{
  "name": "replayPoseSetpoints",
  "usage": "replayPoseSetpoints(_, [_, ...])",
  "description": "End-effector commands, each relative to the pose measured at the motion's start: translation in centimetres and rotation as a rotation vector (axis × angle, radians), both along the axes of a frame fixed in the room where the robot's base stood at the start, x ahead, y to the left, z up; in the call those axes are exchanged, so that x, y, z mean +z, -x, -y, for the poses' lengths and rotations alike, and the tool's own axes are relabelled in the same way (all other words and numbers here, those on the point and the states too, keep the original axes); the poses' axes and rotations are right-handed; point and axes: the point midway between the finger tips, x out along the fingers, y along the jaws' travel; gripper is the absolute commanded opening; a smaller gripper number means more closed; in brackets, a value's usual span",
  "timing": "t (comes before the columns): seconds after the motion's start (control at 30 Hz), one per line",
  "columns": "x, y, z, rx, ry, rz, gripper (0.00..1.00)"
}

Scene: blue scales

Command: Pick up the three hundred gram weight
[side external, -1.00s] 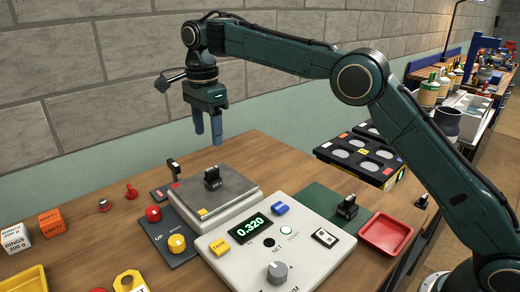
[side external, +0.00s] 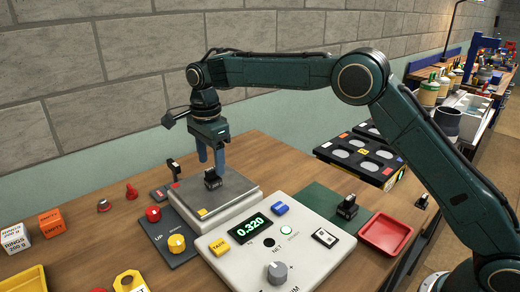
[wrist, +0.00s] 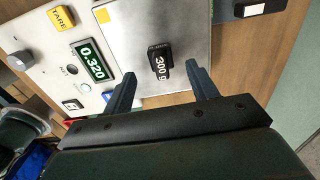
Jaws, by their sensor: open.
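The black weight (side external: 212,181) stands upright on the metal pan of the scale (side external: 236,192). In the wrist view the weight (wrist: 158,62) shows a white "300 g" label on its top. My gripper (side external: 211,163) is just above the weight, with its fingers pointing down. In the wrist view the fingers of my gripper (wrist: 157,82) are apart, one to each side of the weight in the picture, with nothing held. The scale's green display (side external: 254,226) reads 0.320.
Another black weight (side external: 347,206) stands on a green mat (side external: 318,200), beside a red tray (side external: 385,234). A black rack with round recesses (side external: 360,158) is behind. Boxes and knobs lie at left.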

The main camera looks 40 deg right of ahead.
Motion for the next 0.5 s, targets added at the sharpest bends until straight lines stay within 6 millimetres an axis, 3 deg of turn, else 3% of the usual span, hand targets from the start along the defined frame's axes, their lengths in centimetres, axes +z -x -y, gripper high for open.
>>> replayPoseSetpoints(0.5, [-4.7, -0.1, 0.1, 0.0, 0.001, -0.004, 0.58])
